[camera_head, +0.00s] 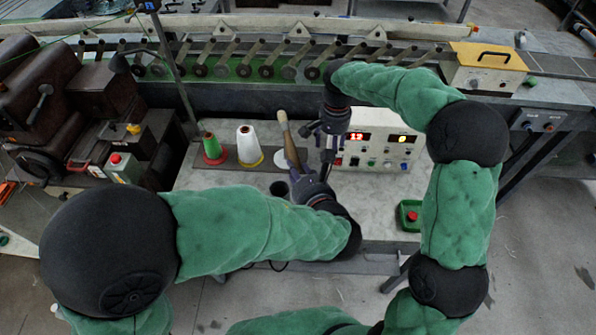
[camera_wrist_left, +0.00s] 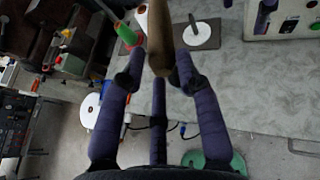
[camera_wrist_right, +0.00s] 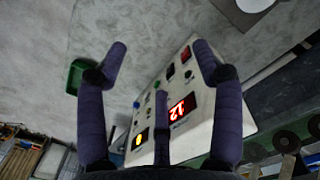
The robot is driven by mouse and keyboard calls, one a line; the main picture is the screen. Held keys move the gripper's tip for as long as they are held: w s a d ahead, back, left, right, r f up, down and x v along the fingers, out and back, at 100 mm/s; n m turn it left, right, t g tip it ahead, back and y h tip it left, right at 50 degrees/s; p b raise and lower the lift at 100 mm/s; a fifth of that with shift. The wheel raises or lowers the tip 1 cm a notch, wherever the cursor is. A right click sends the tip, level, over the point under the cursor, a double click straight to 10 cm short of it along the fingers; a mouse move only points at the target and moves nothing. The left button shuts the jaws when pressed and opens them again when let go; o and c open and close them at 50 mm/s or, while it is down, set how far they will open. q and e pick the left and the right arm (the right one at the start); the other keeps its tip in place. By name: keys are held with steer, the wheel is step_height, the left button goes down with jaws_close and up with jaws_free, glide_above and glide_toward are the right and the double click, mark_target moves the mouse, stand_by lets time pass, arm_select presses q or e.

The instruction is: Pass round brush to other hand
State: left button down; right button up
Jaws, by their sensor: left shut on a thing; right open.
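The round brush (camera_head: 288,140) has a wooden handle and stands up at a tilt over the table in the head view. My left gripper (camera_head: 297,172) is shut on its lower part. In the left wrist view the brush (camera_wrist_left: 159,35) runs between the fingers of my left gripper (camera_wrist_left: 158,75) and out of the top of the picture. My right gripper (camera_head: 318,134) is just to the right of the brush, apart from it. In the right wrist view my right gripper (camera_wrist_right: 160,60) is open, with nothing between its fingers.
A control box (camera_head: 375,145) with red digits stands right behind my right gripper. A green cone (camera_head: 212,147) and a white thread cone (camera_head: 248,147) stand left of the brush. A green tray (camera_head: 410,215) lies at the right. The table's front middle is mostly clear.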

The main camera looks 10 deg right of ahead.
steer(key=s+a+f+g, duration=0.1)
steer(key=s+f, duration=0.2)
steer(key=f, duration=0.2)
steer(key=s+a+f+g+y, duration=0.1)
steer(key=s+a+f+g, duration=0.1)
steer(key=s+f, duration=0.2)
steer(key=s+a+f+g+y, duration=0.1)
steer(key=s+f+g, duration=0.1)
steer(key=s+f, duration=0.2)
steer(key=shift+s+a+f, duration=0.15)
steer(key=shift+f, duration=0.5)
steer(key=shift+s+a+f, duration=0.1)
steer(key=shift+a+f, duration=0.05)
steer(key=shift+f, duration=0.5)
steer(key=s+a+f+g+y, duration=0.2)
steer(key=s+a+f, duration=0.2)
steer(key=s, duration=0.5)
steer(key=s+a+f+g+y, duration=0.1)
steer(key=s+a+f+g, duration=0.2)
steer(key=s+f, duration=0.35)
step_height(320, 180, down, 6)
steer(key=d+n+t+h, duration=0.1)
steer(key=n+t, duration=0.4)
steer(key=t, duration=0.5)
steer(key=shift+d+f+t, duration=0.15)
steer(key=shift+d+t, duration=0.15)
steer(key=shift+t, duration=0.1)
steer(key=shift+w, duration=0.1)
